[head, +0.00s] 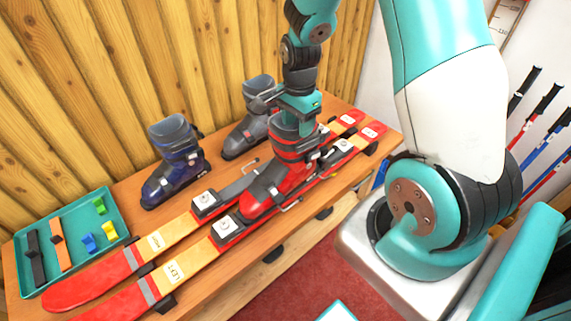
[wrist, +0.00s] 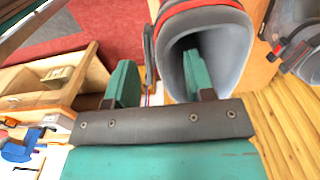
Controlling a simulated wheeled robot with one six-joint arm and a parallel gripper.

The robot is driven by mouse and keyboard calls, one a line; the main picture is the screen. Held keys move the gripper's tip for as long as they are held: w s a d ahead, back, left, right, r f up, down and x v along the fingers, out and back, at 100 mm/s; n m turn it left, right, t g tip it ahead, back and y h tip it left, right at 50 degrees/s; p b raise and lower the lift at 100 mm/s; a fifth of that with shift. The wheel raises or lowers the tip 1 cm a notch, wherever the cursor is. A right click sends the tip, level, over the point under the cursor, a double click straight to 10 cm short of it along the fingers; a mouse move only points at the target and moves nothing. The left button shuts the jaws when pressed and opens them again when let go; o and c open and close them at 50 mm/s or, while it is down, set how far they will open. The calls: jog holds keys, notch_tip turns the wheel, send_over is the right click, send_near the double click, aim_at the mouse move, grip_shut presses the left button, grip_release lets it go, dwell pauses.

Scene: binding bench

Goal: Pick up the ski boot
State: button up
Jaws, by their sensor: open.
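A red and dark grey ski boot (head: 266,187) stands on the skis at the middle of the bench. My gripper (head: 298,114) is open, pointing down at the top of its cuff. In the wrist view the boot's grey-lined cuff (wrist: 233,50) opens toward me, and my gripper (wrist: 160,80) straddles its near wall. One teal finger overlaps the cuff opening and the other is outside the wall. How deep the finger reaches is unclear. A blue boot (head: 172,165) and a grey boot (head: 247,128) stand behind on the bench.
Two red and yellow skis (head: 180,233) lie along the bench (head: 130,190). A teal tray (head: 73,208) with straps and small coloured blocks is at the left end. A wooden wall (head: 95,90) stands behind. Ski poles (head: 540,120) are at the right.

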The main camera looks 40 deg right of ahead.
aim_at(297, 129)
jog(key=shift+f+p, duration=0.45)
jog(key=shift+f, duration=1.25)
grip_shut()
jog(key=shift+s, duration=0.1)
